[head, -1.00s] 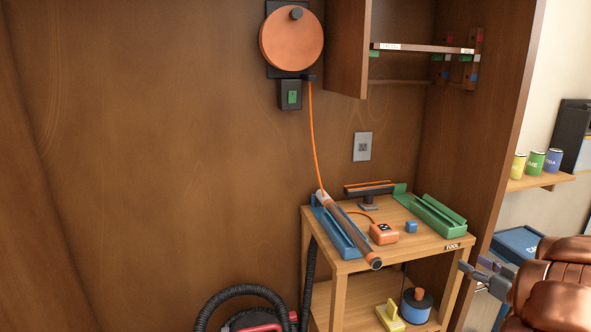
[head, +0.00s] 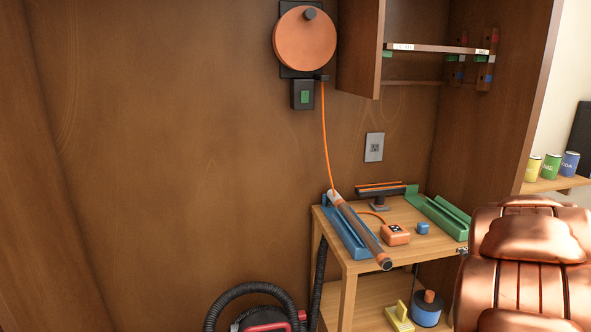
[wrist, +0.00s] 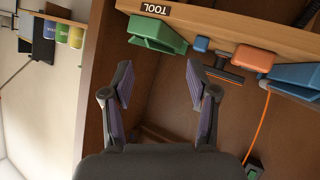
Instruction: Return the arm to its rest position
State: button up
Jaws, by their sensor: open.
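My gripper (wrist: 160,95) shows in the wrist view with its two fingers spread apart and nothing between them. It is open and empty. The wrist view is turned over, with the tool table (wrist: 230,28) along the top of the picture, apart from the fingers.
The table bears a blue tray (head: 342,228), a grey-and-orange tube (head: 362,234), an orange box (head: 395,235), a small blue block (head: 423,228) and a green tray (head: 435,215). A hose (head: 245,290) lies lower left. Cans (head: 551,167) stand on a shelf at right.

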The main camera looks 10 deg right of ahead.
jog(key=s+a+f+g+y, duration=0.1)
jog(key=s+a+f+g, duration=0.15)
jog(key=s+a, duration=0.45)
jog(key=s+a+f+g+y, duration=0.15)
jog(key=s+a+g, duration=0.25)
jog(key=a, duration=0.8)
jog(key=s+a+f+g+y, duration=0.1)
jog(key=s+a+f+g, duration=0.15)
jog(key=s+a, duration=0.45)
jog(key=s+a+n+g+y, duration=0.3)
jog(key=s+a+g, duration=0.2)
jog(key=s+a, duration=1.05)
jog(key=w+a+r+t+p, duration=0.1)
jog(key=w+r+p, duration=0.2)
jog(key=r+p, duration=1.2)
notch_tip(320, 180, up, 2)
jog(key=shift+r+m+p, duration=0.1)
jog(key=shift+m+p, duration=0.2)
jog(key=shift+p, duration=0.1)
jog(key=shift+a, duration=0.1)
